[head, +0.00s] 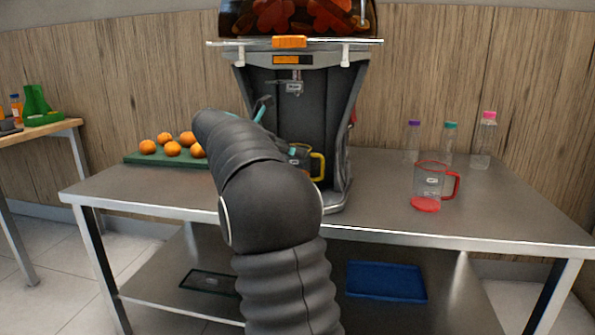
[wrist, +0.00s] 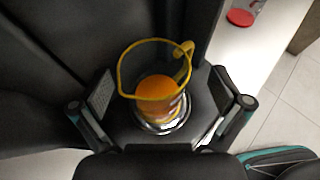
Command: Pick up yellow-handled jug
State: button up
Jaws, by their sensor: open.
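The yellow-handled jug (head: 302,153) stands inside the juicer's lower bay, partly hidden behind my arm, with its yellow handle toward the right. In the wrist view the jug (wrist: 152,60) is seen from above, with a yellow rim, orange juice inside and its handle at the upper right. My gripper (wrist: 160,106) is open, with one finger pad on each side of the jug. Gaps show between the pads and the jug. In the head view my gripper is mostly hidden by my own arm.
The juicer (head: 296,75) surrounds the jug with dark walls. A red-handled jug (head: 429,180) stands right on the metal table (head: 380,212), with capped bottles (head: 449,145) behind it. Several oranges (head: 172,149) lie on a green board (head: 140,159) at left. A blue tray (head: 386,282) is on the lower shelf.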

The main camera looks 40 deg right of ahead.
jog(key=shift+b+x, duration=0.6)
jog(key=shift+x, duration=2.05)
jog(key=shift+s+r, duration=0.1)
jog(key=shift+s, duration=0.05)
jog(key=c, duration=1.3)
jog(key=shift+c, duration=0.2)
